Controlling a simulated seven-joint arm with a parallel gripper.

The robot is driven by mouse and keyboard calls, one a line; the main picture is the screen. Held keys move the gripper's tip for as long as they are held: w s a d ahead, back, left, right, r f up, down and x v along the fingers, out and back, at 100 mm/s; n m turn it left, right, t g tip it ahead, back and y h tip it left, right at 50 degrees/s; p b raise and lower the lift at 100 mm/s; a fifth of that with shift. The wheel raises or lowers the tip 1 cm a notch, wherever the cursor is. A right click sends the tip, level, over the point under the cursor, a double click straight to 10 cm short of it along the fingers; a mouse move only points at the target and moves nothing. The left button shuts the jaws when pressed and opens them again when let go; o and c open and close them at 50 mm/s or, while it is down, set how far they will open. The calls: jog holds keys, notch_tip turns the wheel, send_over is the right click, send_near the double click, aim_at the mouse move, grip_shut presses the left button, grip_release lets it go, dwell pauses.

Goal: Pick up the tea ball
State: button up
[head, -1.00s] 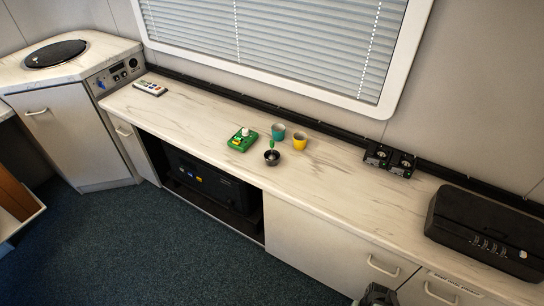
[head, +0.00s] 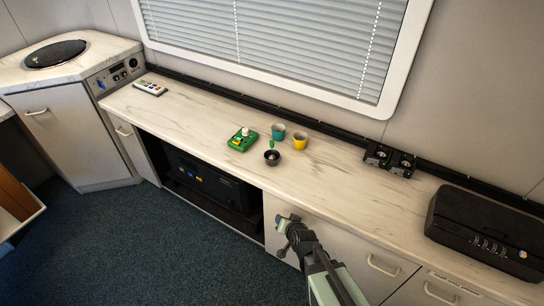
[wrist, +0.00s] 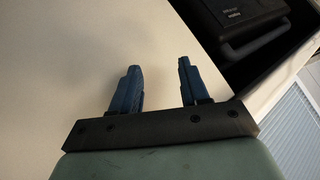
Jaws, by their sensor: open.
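No object is clearly recognisable as a tea ball at this size. A small dark bowl (head: 272,158) with a green upright piece (head: 271,145) stands near the counter's front edge. Behind and left of it is a green block (head: 242,139) with a whitish rounded item (head: 245,131) on top. I cannot tell whether either is the tea ball. My gripper (head: 283,236) is in front of the cabinet, below the counter edge and apart from these objects. In the wrist view its two blue fingers (wrist: 159,66) are open with nothing between them.
A teal cup (head: 278,132) and a yellow cup (head: 300,141) stand just behind the bowl. A remote (head: 150,88) lies far left, and a black case (head: 487,232) sits at right. An open recess holds a black box (head: 205,184).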

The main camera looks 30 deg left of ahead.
aim_at(273, 144)
jog(key=s+a+r+n+t+y, duration=0.1)
jog(key=a+r+y, duration=0.1)
jog(key=a+r, duration=0.45)
jog(key=s+a+r+t+y, duration=0.2)
jog(key=a+r+y, duration=0.1)
jog(key=a+r, duration=0.4)
jog(key=w+d+r+n+t, duration=0.3)
jog(key=w+d+r+n, duration=0.2)
jog(key=w+d+r, duration=0.3)
jog(key=shift+y, duration=0.3)
jog(key=x, duration=0.7)
jog(key=shift+w+a+r, duration=0.2)
jog(key=shift+w+r, duration=0.05)
jog(key=shift+w, duration=0.05)
jog(key=x, duration=0.5)
jog(key=shift+d+f, duration=0.1)
jog(key=shift+f, duration=0.1)
jog(key=shift+c, duration=0.3)
grip_shut()
